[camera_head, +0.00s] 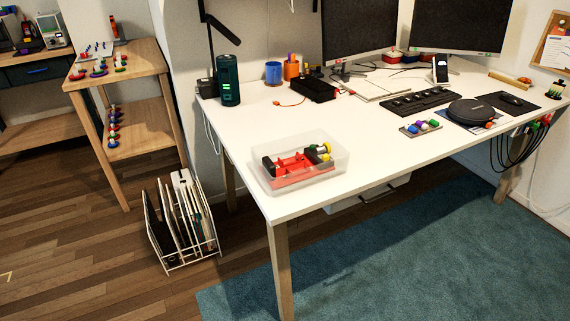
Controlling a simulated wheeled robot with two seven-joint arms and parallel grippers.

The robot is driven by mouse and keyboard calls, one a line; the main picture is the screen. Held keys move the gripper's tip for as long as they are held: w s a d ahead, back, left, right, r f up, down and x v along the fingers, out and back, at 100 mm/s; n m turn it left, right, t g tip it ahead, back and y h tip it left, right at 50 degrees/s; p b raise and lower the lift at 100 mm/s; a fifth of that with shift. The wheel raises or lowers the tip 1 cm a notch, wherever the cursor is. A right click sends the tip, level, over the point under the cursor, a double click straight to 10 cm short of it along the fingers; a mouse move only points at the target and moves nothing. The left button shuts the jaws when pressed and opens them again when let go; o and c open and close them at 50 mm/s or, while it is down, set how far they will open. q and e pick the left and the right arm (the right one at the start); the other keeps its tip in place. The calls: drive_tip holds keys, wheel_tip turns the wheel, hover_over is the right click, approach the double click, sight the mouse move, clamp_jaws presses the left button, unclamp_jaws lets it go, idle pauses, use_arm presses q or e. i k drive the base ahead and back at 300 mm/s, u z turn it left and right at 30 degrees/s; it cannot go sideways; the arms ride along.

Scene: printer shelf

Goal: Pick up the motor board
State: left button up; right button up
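I cannot tell for sure which thing is the motor board. A small grey board (406,131) with green, blue and white parts on it lies near the front edge of the white desk, right of centre. A black box (316,91) with an orange cable lies further back on the desk. A clear plastic bin (337,163) near the desk's front left corner holds a red piece (291,166) and black and yellow parts. Neither of my grippers is in view.
The white desk (240,130) has bare room around the bin. A dark green cylinder (228,80), a keyboard (420,101), a round black device (470,111) and two monitors stand on it. A wire rack (208,250) stands on the floor. A wooden shelf (140,58) is at left.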

sight(312, 155)
drive_tip(key=z, duration=0.8)
drive_tip(key=i, duration=0.5)
drive_tip(key=u, duration=1.05)
